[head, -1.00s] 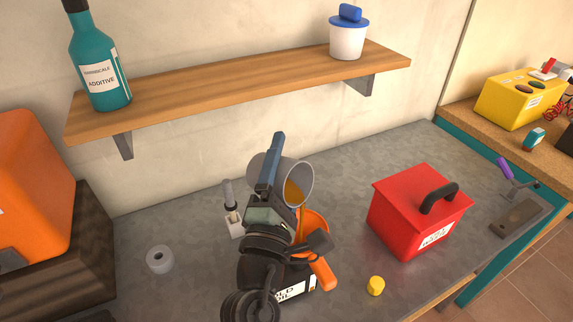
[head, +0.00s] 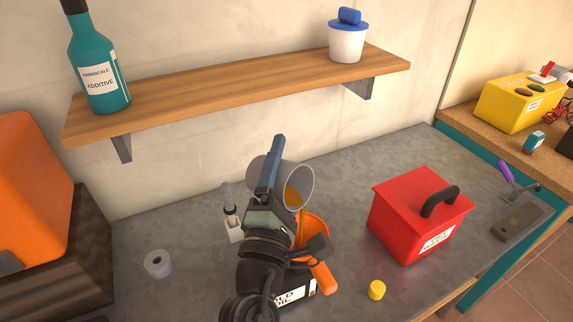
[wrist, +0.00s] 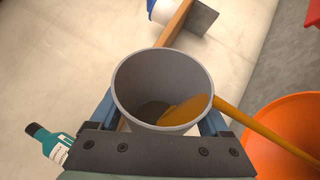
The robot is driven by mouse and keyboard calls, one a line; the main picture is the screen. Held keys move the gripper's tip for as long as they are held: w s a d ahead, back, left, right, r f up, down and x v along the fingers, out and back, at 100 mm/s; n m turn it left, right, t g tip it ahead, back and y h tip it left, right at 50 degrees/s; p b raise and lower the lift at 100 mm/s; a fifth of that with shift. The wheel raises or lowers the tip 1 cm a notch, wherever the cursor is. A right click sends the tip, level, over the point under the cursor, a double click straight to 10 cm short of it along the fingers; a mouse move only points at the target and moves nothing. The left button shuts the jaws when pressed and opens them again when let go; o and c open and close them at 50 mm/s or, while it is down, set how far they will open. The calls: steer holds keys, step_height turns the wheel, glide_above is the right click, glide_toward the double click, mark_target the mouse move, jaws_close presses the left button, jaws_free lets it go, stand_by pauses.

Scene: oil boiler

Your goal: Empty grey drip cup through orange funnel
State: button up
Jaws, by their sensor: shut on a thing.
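The grey drip cup (head: 298,184) is held tilted over the bench, its mouth facing right, with brown-orange oil inside. My gripper (head: 272,178) is shut on the cup; in the wrist view its fingers stand on both sides of the cup (wrist: 130,85). The orange funnel (head: 318,230) sits below the cup, in a dark container (head: 297,290) with a partly hidden label. In the wrist view, an oil stream (wrist: 265,140) runs from the cup's rim across the orange funnel (wrist: 285,122). Where it lands is not visible.
A red box with a black handle (head: 418,215) stands to the right, with a yellow cap (head: 377,290) before it. A wooden shelf (head: 230,92) spans the wall above.

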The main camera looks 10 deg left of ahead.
steer(key=shift+s+d+f+m+t+h+b, duration=0.1)
steer(key=shift+d+f+m+t+h+b, duration=0.15)
steer(key=shift+m+b, duration=0.95)
steer(key=shift+s+d+f+m+t+h+b, duration=0.1)
steer(key=shift+m+t+h+b, duration=0.2)
steer(key=shift+b, duration=1.9)
steer(key=shift+r+p, duration=0.2)
steer(key=shift+p, duration=0.2)
steer(key=shift+a+r+n+g+p, duration=0.2)
steer(key=shift+n+p, duration=0.4)
steer(key=shift+p, duration=0.6)
steer(key=shift+w+r+n+y+p, duration=0.15)
steer(key=shift+n+y+p, duration=0.3)
steer(key=shift+p, duration=0.65)
steer(key=shift+a+n+g+p, duration=0.1)
steer(key=shift+n+g+p, duration=0.25)
steer(key=shift+p, duration=0.45)
steer(key=shift+p, duration=0.35)
steer(key=shift+n+p, duration=0.3)
steer(key=p, duration=0.1)
steer(key=n+p, duration=0.1)
steer(key=p, duration=0.1)
steer(key=shift+w+a+r+g, duration=0.1)
steer(key=shift+a+r+g, duration=0.05)
steer(key=shift+r+g, duration=0.15)
steer(key=shift+n+y+p, duration=0.4)
steer(key=shift+p, duration=0.8)
